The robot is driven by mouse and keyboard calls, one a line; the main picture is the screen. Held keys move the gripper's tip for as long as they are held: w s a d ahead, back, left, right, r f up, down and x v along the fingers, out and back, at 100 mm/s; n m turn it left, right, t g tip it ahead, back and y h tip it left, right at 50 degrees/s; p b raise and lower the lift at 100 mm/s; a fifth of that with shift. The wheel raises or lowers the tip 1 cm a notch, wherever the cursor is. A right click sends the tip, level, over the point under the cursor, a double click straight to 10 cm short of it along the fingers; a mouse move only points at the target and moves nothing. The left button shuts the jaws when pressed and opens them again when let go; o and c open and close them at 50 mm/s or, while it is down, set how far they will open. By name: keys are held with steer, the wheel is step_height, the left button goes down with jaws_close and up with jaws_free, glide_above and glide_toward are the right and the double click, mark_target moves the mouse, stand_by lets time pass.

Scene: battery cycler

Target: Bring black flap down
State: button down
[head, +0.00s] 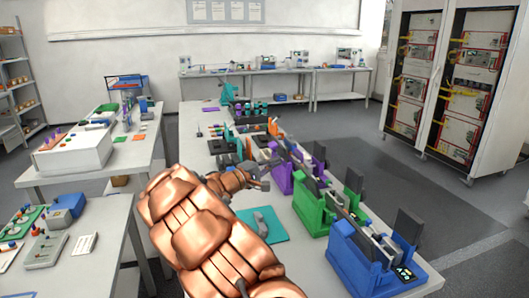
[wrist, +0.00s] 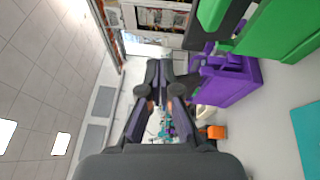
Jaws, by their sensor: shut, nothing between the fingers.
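Three cell holders stand in a row on the central bench, each with an upright black flap: a blue holder (head: 362,262) with its flap (head: 408,230), a green holder (head: 313,212) with its flap (head: 354,184), and a purple holder (head: 282,178) with its flap (head: 319,154). My gripper (head: 265,184) is shut and empty, just left of the purple holder in the head view. In the wrist view my gripper (wrist: 159,68) points past the purple holder (wrist: 228,85). A dark flap (wrist: 214,28) shows there beside the green holder (wrist: 281,28).
A teal mat (head: 262,226) lies on the bench left of the green holder. More devices stand farther along the bench. A side table with a white box (head: 73,152) is at left. Tall equipment racks (head: 450,85) stand at right, with open floor before them.

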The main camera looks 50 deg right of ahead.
steer(key=w+f+n+t, duration=0.3)
steer(key=w+f+t, duration=0.1)
steer(key=w, duration=0.3)
steer(key=w+f+n+t, duration=0.3)
steer(key=w+f+t, duration=0.1)
steer(key=w, duration=0.4)
steer(key=shift+w+d+f+h, duration=0.25)
steer(key=shift+w+f+h, duration=0.05)
steer(key=shift+f+h, duration=0.1)
steer(key=shift+d, duration=0.15)
steer(key=p, duration=0.4)
glide_toward(269, 145)
steer(key=w+d, duration=0.2)
steer(key=w, duration=0.2)
steer(key=shift+s+d+r+p, duration=0.2)
steer(key=shift+s+d+p, duration=0.1)
steer(key=shift+d, duration=0.35)
steer(key=shift+s+d+r+p, duration=0.15)
steer(key=shift+s+d+p, duration=0.2)
steer(key=shift+d, duration=0.3)
steer(key=shift+s+d+r+p, duration=0.2)
steer(key=shift+s+d+p, duration=0.1)
steer(key=shift+d, duration=0.35)
steer(key=shift+b, duration=0.45)
